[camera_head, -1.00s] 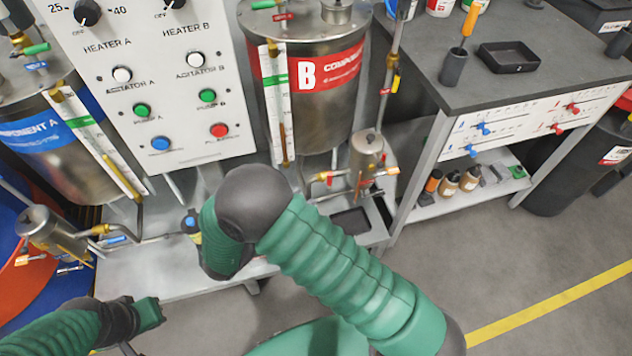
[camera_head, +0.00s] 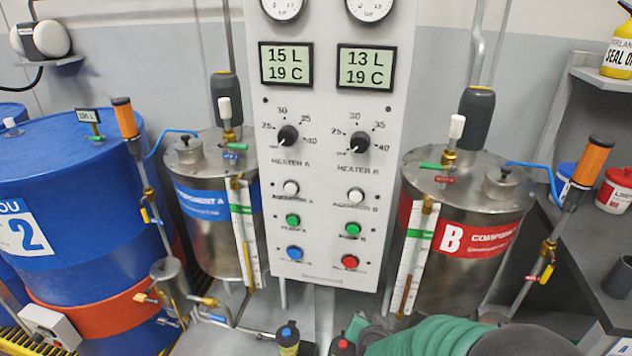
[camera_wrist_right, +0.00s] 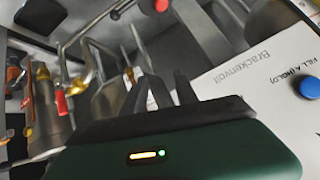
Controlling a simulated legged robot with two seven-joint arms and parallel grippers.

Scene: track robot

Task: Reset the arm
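My right arm shows at the bottom of the head view as a green ribbed sleeve with a dark joint; its fingertips cannot be made out there. In the right wrist view my right gripper (camera_wrist_right: 160,92) has dark fingers beside the white control panel, near its blue button (camera_wrist_right: 309,88). Nothing is clearly held, and the finger gap is hard to read. My left arm and gripper are out of view. The control panel (camera_head: 325,215) stands upright in the middle of the head view, with two displays reading 15 L 19 C and 13 L 19 C.
Steel tank A (camera_head: 212,215) stands left of the panel and steel tank B (camera_head: 462,250) right of it. A large blue drum (camera_head: 75,190) is at the far left. A dark workbench (camera_head: 600,265) is at the right. Pipes and valves stand close around the tanks.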

